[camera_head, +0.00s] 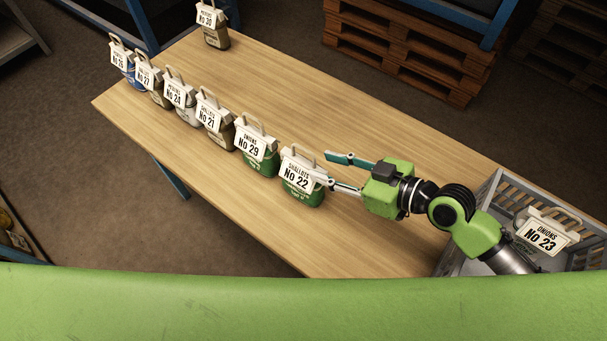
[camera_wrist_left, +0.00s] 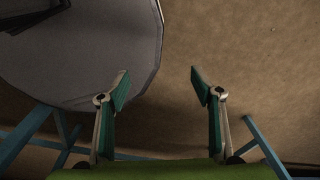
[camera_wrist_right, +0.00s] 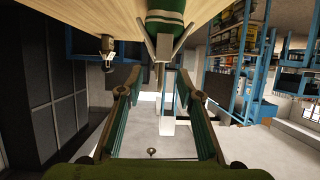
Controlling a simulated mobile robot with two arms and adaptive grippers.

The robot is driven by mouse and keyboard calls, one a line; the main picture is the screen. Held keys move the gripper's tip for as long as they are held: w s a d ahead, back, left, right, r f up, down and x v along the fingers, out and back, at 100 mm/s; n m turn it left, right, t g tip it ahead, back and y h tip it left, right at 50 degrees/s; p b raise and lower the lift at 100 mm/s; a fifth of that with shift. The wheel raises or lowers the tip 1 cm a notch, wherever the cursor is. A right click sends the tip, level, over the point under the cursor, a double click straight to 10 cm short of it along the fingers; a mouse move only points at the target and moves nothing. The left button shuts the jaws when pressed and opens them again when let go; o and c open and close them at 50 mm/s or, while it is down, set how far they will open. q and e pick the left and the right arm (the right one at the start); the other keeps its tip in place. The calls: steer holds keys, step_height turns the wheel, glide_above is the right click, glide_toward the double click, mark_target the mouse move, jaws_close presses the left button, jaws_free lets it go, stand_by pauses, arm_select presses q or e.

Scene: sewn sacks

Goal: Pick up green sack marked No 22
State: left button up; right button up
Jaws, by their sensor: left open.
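The green sack marked No 22 (camera_head: 303,192) stands upright on the wooden table, the nearest of a row, with a white label and a loop handle on top. My right gripper (camera_head: 322,166) reaches in from the right at its handle. One finger overlaps the label's right edge; the other is beyond it. The fingers are apart, and I cannot tell whether they touch. In the right wrist view, a green sack (camera_wrist_right: 165,20) shows past my open fingers (camera_wrist_right: 160,76). My left gripper (camera_wrist_left: 158,84) is open and empty in the left wrist view, over the floor.
A green sack No 29 (camera_head: 257,157) stands close beside No 22. The row continues with No 21 (camera_head: 215,122) and several others. No 30 (camera_head: 213,30) stands at the far edge. A grey crate (camera_head: 482,205) at right holds No 23 (camera_head: 545,235). The table's far middle is clear.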

mark_target(313, 164)
steer(key=shift+x, duration=1.1)
steer(key=p+x, duration=0.2)
steer(key=x, duration=0.2)
steer(key=shift+a+f, duration=0.2)
steer(key=shift+a, duration=0.1)
steer(key=shift+w+a+f, duration=0.15)
steer(key=shift+a+f, duration=0.05)
jaws_close()
arm_select(q)
steer(key=r, duration=0.1)
steer(key=w+r, duration=0.1)
steer(key=r, duration=0.1)
steer(key=shift+w+d, duration=0.2)
arm_select(e)
steer(key=shift+r, duration=0.1)
